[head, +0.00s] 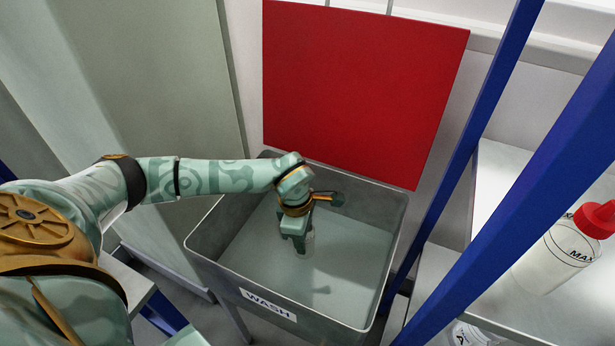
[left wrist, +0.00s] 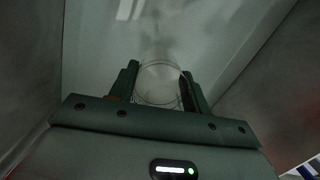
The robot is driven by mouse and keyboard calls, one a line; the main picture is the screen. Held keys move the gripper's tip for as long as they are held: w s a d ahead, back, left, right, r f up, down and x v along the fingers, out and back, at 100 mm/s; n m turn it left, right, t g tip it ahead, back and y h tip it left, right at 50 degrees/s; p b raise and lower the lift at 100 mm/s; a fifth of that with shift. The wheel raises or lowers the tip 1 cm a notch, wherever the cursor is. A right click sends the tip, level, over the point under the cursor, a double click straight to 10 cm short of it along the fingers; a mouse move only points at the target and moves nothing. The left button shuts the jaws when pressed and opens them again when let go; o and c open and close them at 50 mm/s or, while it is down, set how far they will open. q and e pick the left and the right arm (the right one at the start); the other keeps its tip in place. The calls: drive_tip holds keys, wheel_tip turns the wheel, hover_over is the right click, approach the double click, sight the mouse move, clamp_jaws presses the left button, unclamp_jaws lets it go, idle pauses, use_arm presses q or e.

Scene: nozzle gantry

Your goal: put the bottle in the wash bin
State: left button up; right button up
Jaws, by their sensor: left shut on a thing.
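The wash bin (head: 216,262) is a grey open metal bin with a "WASH" label on its front wall, in the middle of the head view. My left gripper (head: 301,245) reaches over its rim and points down inside it. The gripper is shut on a clear, see-through bottle (left wrist: 160,82), which shows between the two fingers in the left wrist view. In the head view the gripper hides most of this bottle, and only a pale sliver (head: 310,243) shows beside the fingers. I cannot tell whether the bottle touches the bin floor. My right gripper is not in view.
A red panel (head: 360,85) stands behind the bin. Blue posts (head: 470,150) rise to its right. Beyond them, a white bottle with a red cap (head: 560,255) stands on a grey shelf (head: 500,290), and another container (head: 468,335) shows below. The rest of the bin floor looks clear.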

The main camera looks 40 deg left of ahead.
use_arm(q)
wheel_tip(320, 180, down, 8)
drive_tip(key=b, duration=0.3)
drive_tip(key=shift+d+r, duration=0.1)
drive_tip(key=shift+r, duration=0.15)
drive_tip(key=o, duration=1)
drive_tip(key=shift+c, duration=0.2)
drive_tip(key=shift+s, duration=0.1)
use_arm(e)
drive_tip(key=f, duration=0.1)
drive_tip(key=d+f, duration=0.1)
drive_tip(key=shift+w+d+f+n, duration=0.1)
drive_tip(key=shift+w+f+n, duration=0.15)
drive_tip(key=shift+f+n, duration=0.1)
